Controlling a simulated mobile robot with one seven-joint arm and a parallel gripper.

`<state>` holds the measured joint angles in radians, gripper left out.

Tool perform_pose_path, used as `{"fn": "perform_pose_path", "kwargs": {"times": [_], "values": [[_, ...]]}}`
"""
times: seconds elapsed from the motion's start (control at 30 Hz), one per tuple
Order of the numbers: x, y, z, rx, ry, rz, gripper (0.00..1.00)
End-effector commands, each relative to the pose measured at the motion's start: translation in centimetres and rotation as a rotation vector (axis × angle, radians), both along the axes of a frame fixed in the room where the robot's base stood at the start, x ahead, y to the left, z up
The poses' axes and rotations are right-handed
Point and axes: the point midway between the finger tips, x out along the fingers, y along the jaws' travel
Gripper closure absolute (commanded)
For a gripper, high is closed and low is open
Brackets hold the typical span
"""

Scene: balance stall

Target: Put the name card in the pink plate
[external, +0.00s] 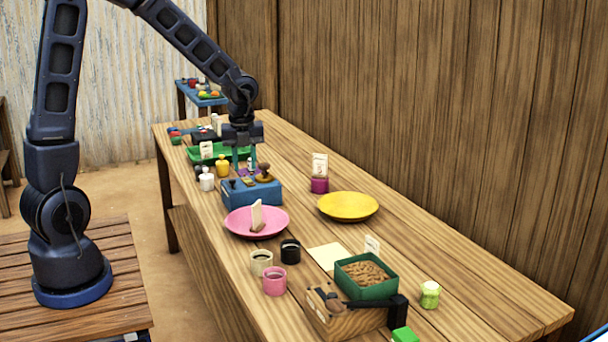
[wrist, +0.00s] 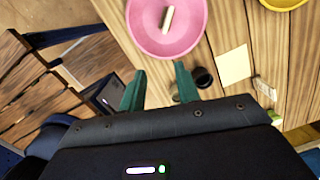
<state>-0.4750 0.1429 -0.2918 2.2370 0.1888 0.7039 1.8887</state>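The pink plate (external: 235,226) is on the wooden table in front of the blue box. A small upright cream card (external: 257,214) with a brown foot stands inside it and looks like the name card. In the wrist view the pink plate (wrist: 143,30) is at the top, with the card (wrist: 168,18) seen from above as a pale bar within its rim. My gripper (external: 243,162) is above the blue box, behind the plate in the external view. Its green fingers (wrist: 160,88) are apart with nothing between them, clear of the card.
A yellow plate (external: 348,207) lies to the right. The blue box (external: 251,192) holds small items. Black (external: 290,251), cream (external: 261,262) and pink (external: 274,281) cups stand in front of the pink plate. Another card (external: 319,165) stands on a magenta block. A green box (external: 366,275) is nearer the front.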

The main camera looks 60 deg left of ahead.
Motion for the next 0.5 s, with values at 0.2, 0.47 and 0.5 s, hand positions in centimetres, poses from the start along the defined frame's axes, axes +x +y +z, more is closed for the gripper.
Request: {"fn": "perform_pose_path", "kwargs": {"times": [0.2,0.47,0.5], "values": [[-3.2,-2.6,5.0,0.011,-0.079,0.281,0.68],[-7.7,-5.3,9.7,-0.023,-0.180,0.625,0.68],[-8.4,-5.7,10.4,-0.032,-0.195,0.678,0.68]]}}
